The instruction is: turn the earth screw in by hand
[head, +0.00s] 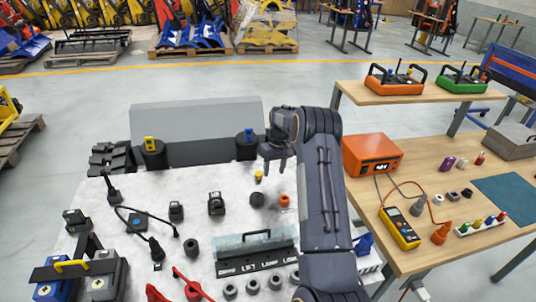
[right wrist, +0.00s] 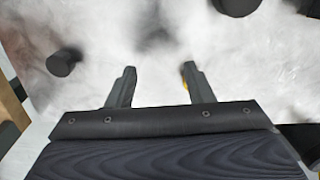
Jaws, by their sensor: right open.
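A small yellow knob-like piece (head: 258,177), which looks like the earth screw, stands on the pale grey worktop (head: 215,262). My right gripper (head: 274,164) is just above and to the right of it in the head view, fingers pointing down. In the right wrist view the gripper (right wrist: 157,75) is open with nothing between its fingers. A sliver of yellow (right wrist: 185,85) shows beside the right finger, mostly hidden by it. My left gripper is not in view.
A dark round knob (head: 257,199) and an orange one (head: 284,201) stand close by in the head view. A clear cover with a black handle (head: 257,240) lies nearer. A wooden bench (head: 450,215) with a yellow meter (head: 399,228) is at the right.

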